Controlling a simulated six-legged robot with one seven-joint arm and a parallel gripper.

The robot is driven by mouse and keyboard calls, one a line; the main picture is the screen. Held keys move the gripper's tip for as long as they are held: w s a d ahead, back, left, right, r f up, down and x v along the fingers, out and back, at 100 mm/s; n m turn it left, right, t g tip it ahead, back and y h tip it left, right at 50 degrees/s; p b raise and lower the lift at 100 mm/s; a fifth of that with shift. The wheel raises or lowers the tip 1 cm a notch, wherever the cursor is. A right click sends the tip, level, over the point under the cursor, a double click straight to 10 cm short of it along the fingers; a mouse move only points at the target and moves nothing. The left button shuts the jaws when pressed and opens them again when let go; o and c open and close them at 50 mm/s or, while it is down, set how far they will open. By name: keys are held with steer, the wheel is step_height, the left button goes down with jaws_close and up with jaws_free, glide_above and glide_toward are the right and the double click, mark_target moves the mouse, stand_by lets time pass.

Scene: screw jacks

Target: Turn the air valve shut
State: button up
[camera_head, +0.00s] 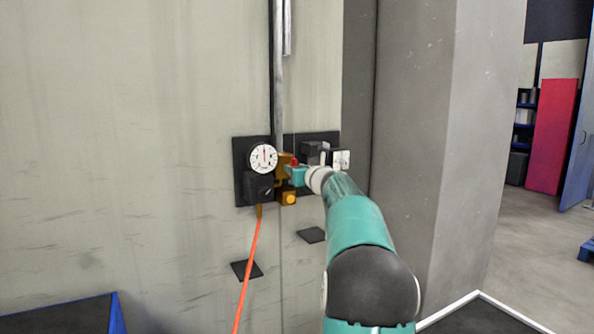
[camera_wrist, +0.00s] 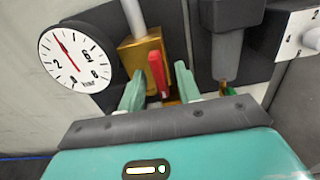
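The air valve is a brass block (camera_wrist: 140,52) with a red handle (camera_wrist: 157,70). In the head view the brass body (camera_head: 282,168) is just right of the gauge, and only a small part of the red handle (camera_head: 294,161) shows. My gripper (camera_wrist: 159,76) is open in the wrist view, one teal finger on each side of the red handle. Gaps seem to show between the handle and both fingers. In the head view my gripper (camera_head: 297,174) is at the valve, and its wrist covers part of the fittings.
A round white gauge (camera_head: 264,158) is left of the valve, above a black box (camera_head: 259,187). An orange hose (camera_head: 247,272) hangs below. A grey cylinder (camera_wrist: 227,55) and a white dial box (camera_wrist: 297,38) are close on the right. A grey pillar (camera_head: 415,130) stands right.

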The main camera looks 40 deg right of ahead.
steer(key=shift+s, duration=0.1)
steer(key=v, duration=1.3)
steer(key=shift+s, duration=0.3)
steer(key=shift+a, duration=0.1)
steer(key=w+a+f+n+g+y, duration=0.1)
steer(key=w+a+f+n+y, duration=0.3)
steer(key=a, duration=0.6)
steer(key=a+r+n+g+y, duration=0.1)
steer(key=a+n+y, duration=0.1)
steer(key=a+n, duration=0.55)
steer(key=s+a+f+n+g+y, duration=0.1)
steer(key=a+f+n, duration=0.15)
steer(key=a, duration=0.35)
steer(key=s+a+f+n+g+y, duration=0.1)
steer(key=s+a+f+n+g, duration=0.15)
steer(key=a, duration=0.35)
steer(key=s+a+f+n+g, duration=0.1)
steer(key=a+n, duration=0.3)
steer(key=a, duration=0.2)
steer(key=s+a+f+n+g+h, duration=0.1)
steer(key=s+a+f+n+g, duration=0.1)
steer(key=s+a+f+n, duration=0.4)
steer(key=s+a+f+n+g+h, duration=0.1)
steer(key=s+a+f+n+g, duration=0.2)
steer(key=s+a+f+n, duration=0.2)
steer(key=s+f+n, duration=0.3)
steer(key=s+n, duration=0.4)
steer(key=n, duration=0.1)
steer(key=shift+s+a, duration=0.25)
steer(key=shift+a, duration=0.15)
